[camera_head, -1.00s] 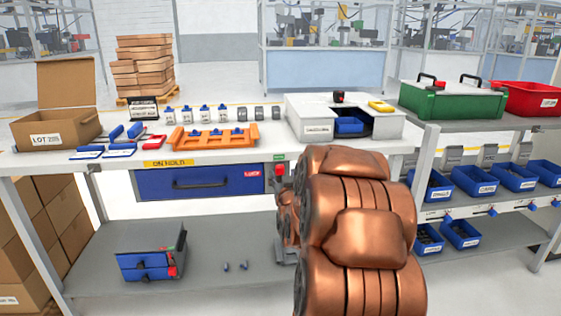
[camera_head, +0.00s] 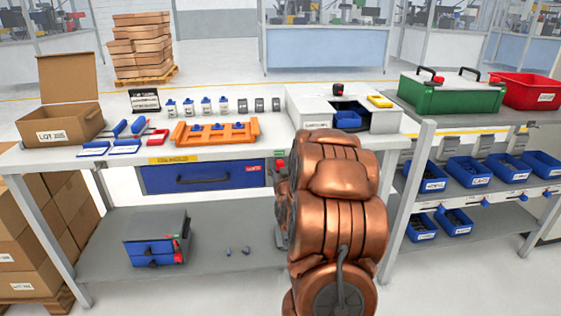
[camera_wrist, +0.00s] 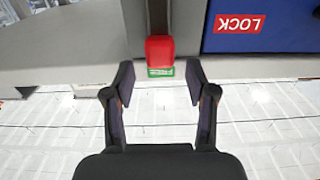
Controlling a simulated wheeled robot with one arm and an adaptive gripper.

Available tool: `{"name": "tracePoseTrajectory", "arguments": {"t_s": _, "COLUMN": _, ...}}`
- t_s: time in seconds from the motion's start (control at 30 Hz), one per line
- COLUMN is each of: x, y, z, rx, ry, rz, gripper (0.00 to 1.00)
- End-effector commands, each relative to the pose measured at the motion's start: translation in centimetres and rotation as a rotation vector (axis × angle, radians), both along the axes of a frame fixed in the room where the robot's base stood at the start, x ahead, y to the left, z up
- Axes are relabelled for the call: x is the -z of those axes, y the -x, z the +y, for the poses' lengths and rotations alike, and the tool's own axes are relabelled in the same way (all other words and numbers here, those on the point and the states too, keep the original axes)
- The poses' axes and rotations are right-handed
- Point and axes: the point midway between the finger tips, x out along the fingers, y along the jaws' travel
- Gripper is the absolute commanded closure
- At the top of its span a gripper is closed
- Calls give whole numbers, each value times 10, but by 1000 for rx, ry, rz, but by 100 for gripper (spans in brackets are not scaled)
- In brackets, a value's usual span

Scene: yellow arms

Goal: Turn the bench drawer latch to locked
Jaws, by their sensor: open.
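The bench drawer (camera_head: 200,177) is blue with a dark handle and sits closed under the bench top. A red LOCK label (camera_wrist: 239,23) is on its front, upside down in the wrist view. The red latch (camera_wrist: 159,51) is beside the drawer, with a green label (camera_wrist: 160,72) at its end. The head view hides my gripper behind my arm.
The bench top (camera_head: 90,165) holds an orange rack (camera_head: 215,133), a cardboard box (camera_head: 60,115) and a grey housing (camera_head: 310,110). A small drawer cabinet (camera_head: 155,238) stands on the lower shelf. A rack with blue bins (camera_head: 468,170) is on the right.

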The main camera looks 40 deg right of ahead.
Motion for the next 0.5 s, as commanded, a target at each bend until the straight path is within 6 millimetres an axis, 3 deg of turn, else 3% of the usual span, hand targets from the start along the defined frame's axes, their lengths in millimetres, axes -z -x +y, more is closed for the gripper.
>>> {"name": "tracePoseTrajectory", "arguments": {"t_s": 0.5, "x": 1, "y": -14, "z": -10, "rx": -1, "ry": -2, "rz": 3, "gripper": 44}}
